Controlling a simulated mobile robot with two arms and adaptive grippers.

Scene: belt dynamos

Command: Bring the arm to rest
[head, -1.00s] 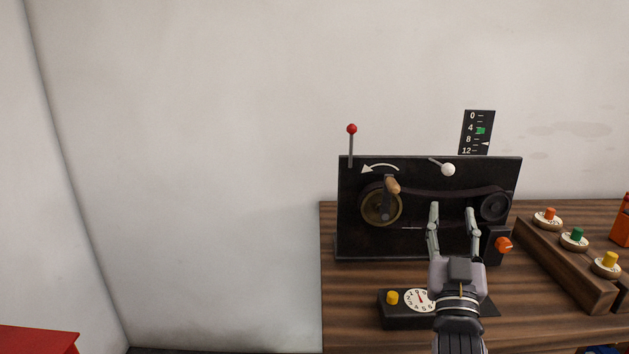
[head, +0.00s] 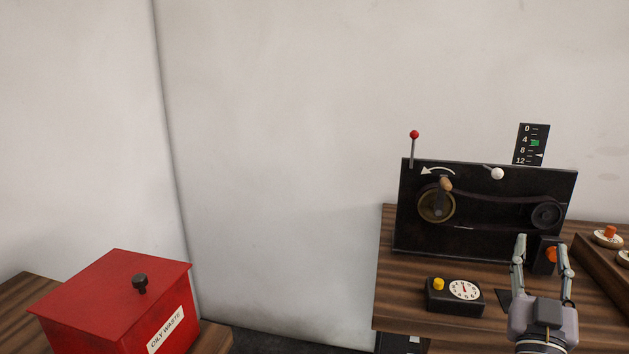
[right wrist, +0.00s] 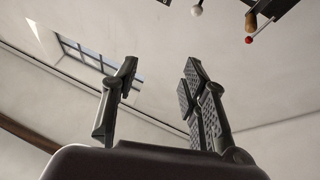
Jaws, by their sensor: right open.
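My right gripper (head: 541,262) is open and empty in the head view, low in front of the right part of the black dynamo panel (head: 480,240). Its two fingers stand apart with nothing between them, and the orange knob (head: 552,255) shows behind them. The panel carries a crank wheel (head: 436,206) with a wooden handle, a belt and a small pulley (head: 547,215). In the right wrist view the open fingers (right wrist: 160,95) point up towards the wall and ceiling, with a white ball knob (right wrist: 196,11) at the top. My left gripper is not in view.
A timer box (head: 455,307) with a yellow button sits on the wooden table (head: 395,300), left of my gripper. A wooden rack (head: 598,265) with coloured knobs stands at the right. A red oily waste bin (head: 110,305) stands at the lower left. The floor between bin and table is open.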

